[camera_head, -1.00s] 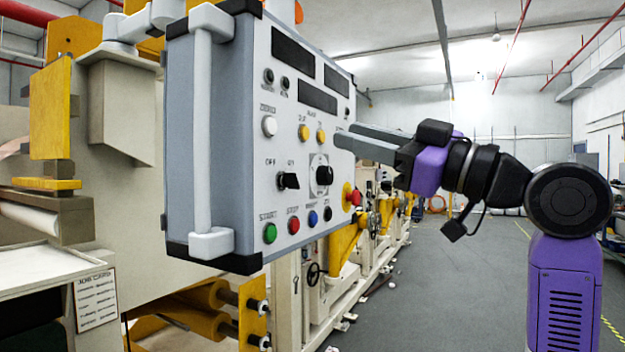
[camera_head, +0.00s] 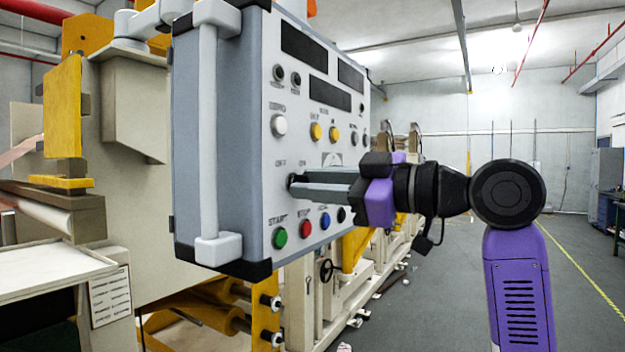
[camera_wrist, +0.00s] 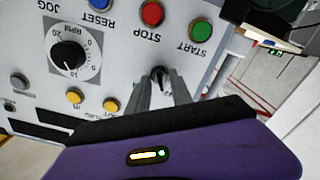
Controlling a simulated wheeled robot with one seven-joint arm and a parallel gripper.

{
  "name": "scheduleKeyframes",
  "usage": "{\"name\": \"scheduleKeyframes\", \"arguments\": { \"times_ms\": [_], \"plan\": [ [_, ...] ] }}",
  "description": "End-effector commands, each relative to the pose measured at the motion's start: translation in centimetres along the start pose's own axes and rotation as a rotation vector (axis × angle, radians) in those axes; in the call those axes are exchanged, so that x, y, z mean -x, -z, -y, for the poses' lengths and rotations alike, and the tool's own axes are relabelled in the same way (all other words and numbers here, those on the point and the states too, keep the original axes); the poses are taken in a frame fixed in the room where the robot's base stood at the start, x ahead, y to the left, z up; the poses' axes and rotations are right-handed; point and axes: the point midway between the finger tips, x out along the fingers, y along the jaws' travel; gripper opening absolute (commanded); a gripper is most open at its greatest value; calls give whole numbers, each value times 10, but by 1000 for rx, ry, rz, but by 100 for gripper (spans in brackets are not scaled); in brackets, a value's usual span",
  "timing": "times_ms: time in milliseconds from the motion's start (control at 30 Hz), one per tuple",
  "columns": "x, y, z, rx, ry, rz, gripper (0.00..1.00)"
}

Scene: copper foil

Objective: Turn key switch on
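The key switch (camera_wrist: 159,73) is a small black knob on the light grey face of the control panel (camera_head: 262,90), between the OFF and ON labels. In the head view only a dark bit of it shows at the finger ends. My gripper (camera_head: 297,187) points at the panel from the right, its fingertips at the switch. In the wrist view, which sees the panel upside down, my gripper (camera_wrist: 160,84) has its two fingers apart, one on each side of the knob. I cannot tell whether they touch it.
Green START (camera_head: 280,238), red STOP (camera_head: 305,229) and blue RESET (camera_head: 325,221) buttons sit just below the fingers. A white button (camera_head: 279,125) and yellow buttons (camera_head: 316,131) are above. A black RPM dial (camera_wrist: 68,55) is beside the switch. Open floor lies right.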

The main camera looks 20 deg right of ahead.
Motion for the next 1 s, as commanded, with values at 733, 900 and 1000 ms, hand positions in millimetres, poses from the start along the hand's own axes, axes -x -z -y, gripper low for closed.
{"name": "scheduleKeyframes", "arguments": {
  "times_ms": [733, 900, 1000],
  "plan": [
    [-4, 0, 0, -6, -1, 0, 0],
    [-5, 1, 0, -47, 0, 0, 0],
    [-5, 1, 0, -96, 1, 0, 0]
  ]
}}
